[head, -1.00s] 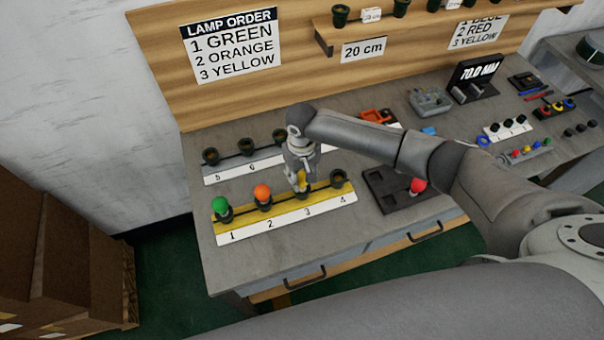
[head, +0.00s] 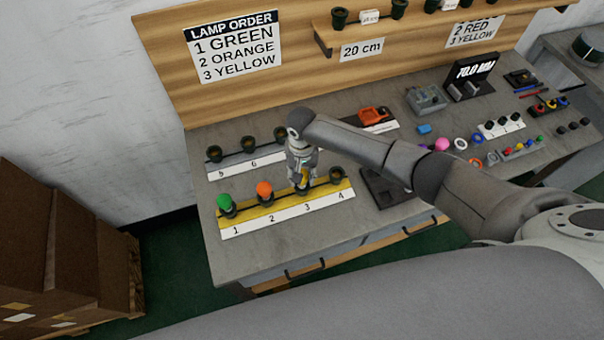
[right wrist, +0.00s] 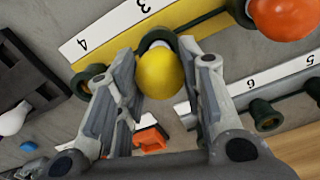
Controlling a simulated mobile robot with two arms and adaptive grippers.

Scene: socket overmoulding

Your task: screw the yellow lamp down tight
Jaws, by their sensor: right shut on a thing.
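The yellow lamp (right wrist: 160,73) is between the two fingers of my right gripper (right wrist: 160,88) in the right wrist view, with its base at the dark socket of position 3. Whether its thread is fully seated is hidden. In the head view my right gripper (head: 302,180) points down over socket 3 and mostly covers the lamp. The yellow-and-white strip (head: 257,228) also holds a green lamp (head: 224,200) at 1 and an orange lamp (head: 264,189) at 2. Socket 4 (head: 337,174) is empty. My left gripper is out of view.
A second strip (head: 233,168) with sockets 5 and 6 lies behind. A dark tray (head: 376,190) is right of the strip, partly behind my arm. Several loose coloured parts and a grey box (head: 426,98) stand further right. The bench front-left is clear.

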